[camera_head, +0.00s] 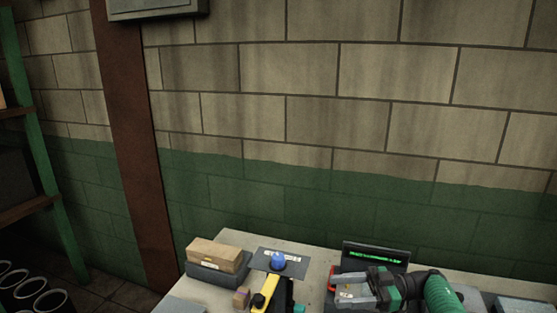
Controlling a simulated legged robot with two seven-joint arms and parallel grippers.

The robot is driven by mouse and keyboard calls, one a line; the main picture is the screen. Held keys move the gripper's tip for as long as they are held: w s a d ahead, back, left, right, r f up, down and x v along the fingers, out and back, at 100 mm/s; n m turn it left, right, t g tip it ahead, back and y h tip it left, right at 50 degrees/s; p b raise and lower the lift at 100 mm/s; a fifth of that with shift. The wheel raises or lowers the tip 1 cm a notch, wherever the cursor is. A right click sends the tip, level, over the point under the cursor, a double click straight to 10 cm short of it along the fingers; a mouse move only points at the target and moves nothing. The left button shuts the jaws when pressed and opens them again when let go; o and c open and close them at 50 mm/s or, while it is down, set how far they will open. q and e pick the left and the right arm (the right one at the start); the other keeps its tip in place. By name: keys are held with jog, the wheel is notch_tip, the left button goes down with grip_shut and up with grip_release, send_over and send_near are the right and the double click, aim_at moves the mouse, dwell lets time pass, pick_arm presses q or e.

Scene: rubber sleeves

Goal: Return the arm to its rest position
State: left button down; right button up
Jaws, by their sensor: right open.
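My right arm (440,293), green and black, comes in at the lower right over the table. Its gripper (338,291) points left, with its two grey fingers apart. A small red part and a pale label show by the fingers, and I cannot tell whether they touch. My left gripper is not in view. No rubber sleeve can be made out on the table.
A grey table (228,238) fills the bottom. On it are a cardboard box (213,254) on a dark tray, a blue knob (278,262) on a dark plate, a yellow-and-black device (265,293) and a black display (375,257) with green text. Dark tubes (48,301) stand lower left.

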jog(key=w+r+m+t+h, duration=0.4)
jog(key=w+r+m+t, duration=0.45)
jog(key=w+t, duration=0.6)
jog(key=s+d+f+m+g+h, duration=0.2)
jog(key=s+d+f+m+h, duration=0.4)
jog(key=s+f+m+h, duration=0.5)
jog(key=s+a+f+g+h, duration=0.1)
jog(key=s+f+g, duration=0.2)
jog(key=s, duration=0.7)
jog(key=s+f+g+h, duration=0.1)
jog(key=s+f+g, duration=0.2)
jog(key=s, duration=0.7)
jog(key=s+a+f+g+h, duration=0.1)
jog(key=s+f+g, duration=0.2)
jog(key=s+f, duration=0.3)
jog(key=s, duration=0.4)
jog(key=shift+a+n, duration=0.35)
jog(key=shift+f, duration=0.1)
